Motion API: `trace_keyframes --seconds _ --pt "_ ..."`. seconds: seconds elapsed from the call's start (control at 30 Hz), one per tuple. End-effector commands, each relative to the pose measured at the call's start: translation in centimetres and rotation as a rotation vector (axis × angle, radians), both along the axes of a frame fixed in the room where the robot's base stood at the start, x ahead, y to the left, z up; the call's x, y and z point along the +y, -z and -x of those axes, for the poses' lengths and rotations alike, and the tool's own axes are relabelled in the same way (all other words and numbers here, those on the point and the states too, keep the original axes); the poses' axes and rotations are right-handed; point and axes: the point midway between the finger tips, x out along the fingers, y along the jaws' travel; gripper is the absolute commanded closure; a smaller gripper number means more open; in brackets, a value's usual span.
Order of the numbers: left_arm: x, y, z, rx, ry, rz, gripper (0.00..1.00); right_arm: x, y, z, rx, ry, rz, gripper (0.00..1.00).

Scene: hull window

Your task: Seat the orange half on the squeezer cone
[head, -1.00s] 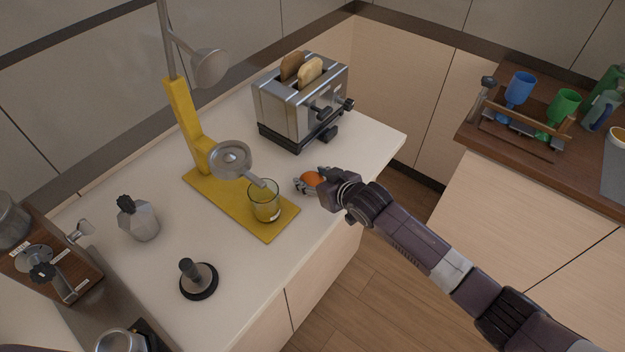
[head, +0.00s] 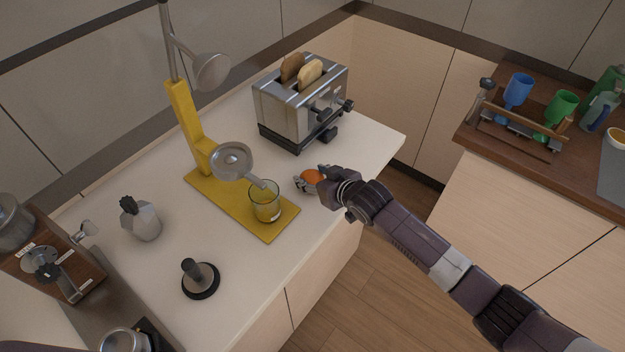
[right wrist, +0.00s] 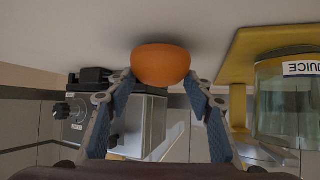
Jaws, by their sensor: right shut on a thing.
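The orange half (head: 313,176) is at the counter's right part, to the right of the squeezer. My right gripper (head: 309,183) is shut on it. In the right wrist view the orange half (right wrist: 161,65) sits between the two fingertips (right wrist: 160,82), close to the counter surface; I cannot tell whether it touches it. The squeezer has a yellow stand (head: 191,125), a metal bowl (head: 232,160) with the cone in its middle, and a raised metal press dome (head: 211,71) above. The bowl is empty. My left gripper is not in view.
A glass (head: 266,203) stands on the yellow base under the bowl's spout, between the gripper and the stand. A toaster (head: 302,100) with bread is behind. A moka pot (head: 141,220) and a tamper (head: 200,279) stand at left and front.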

Motion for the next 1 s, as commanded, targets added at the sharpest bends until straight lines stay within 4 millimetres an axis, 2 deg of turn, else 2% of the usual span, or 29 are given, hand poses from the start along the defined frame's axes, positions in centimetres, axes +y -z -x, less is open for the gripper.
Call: trace_keyframes --seconds 1.0 --pt "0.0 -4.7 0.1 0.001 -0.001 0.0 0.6 0.0 -5.0 0.0 0.0 0.0 -0.002 0.81"
